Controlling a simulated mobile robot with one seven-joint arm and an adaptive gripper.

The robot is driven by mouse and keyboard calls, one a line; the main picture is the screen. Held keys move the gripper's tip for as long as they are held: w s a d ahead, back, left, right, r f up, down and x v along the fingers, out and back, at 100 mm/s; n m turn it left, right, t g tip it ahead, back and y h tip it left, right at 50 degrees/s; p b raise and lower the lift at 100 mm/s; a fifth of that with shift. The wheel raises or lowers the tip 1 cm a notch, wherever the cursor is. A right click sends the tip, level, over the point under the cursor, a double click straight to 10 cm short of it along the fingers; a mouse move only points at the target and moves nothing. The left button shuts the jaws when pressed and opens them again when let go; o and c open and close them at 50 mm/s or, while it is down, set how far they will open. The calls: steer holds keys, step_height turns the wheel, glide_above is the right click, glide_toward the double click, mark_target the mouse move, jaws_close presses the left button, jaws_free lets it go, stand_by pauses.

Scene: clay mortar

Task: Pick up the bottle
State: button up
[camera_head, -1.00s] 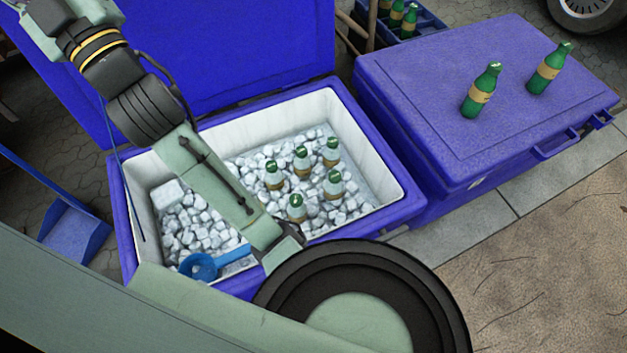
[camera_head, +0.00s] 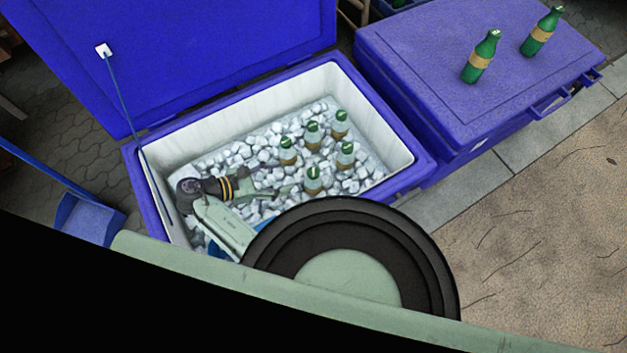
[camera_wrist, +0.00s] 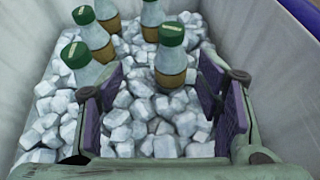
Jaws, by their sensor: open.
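Several bottles with green caps and tan labels stand upright in ice in the open blue cooler. The bottle nearest my gripper in the head view (camera_head: 313,181) is at the front of the group. In the wrist view, one bottle (camera_wrist: 171,62) stands ahead, between the lines of my fingers, with its base in the ice. Another bottle (camera_wrist: 78,62) is at the left, close to the left finger. My gripper (camera_wrist: 158,98) is open and empty, low over the ice. In the head view, my gripper (camera_head: 288,190) points right toward the bottles, its fingers small and partly unclear.
The cooler (camera_head: 396,150) has white inner walls close around my arm; its lid (camera_head: 200,50) stands open behind. A closed blue cooler (camera_head: 420,70) at the right bears two green bottles (camera_head: 481,58). A blue scoop (camera_head: 217,252) is partly hidden by my arm.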

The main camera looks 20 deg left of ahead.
steer(key=shift+h, duration=0.4)
steer(key=shift+s+d+x, duration=0.15)
steer(key=shift+x, duration=1.7)
steer(key=shift+s+d+x, duration=0.1)
steer(key=shift+s+x, duration=0.1)
steer(key=shift+x, duration=1.7)
steer(key=shift+s+d+x, duration=0.15)
steer(key=shift+x, duration=1.7)
jaws_close()
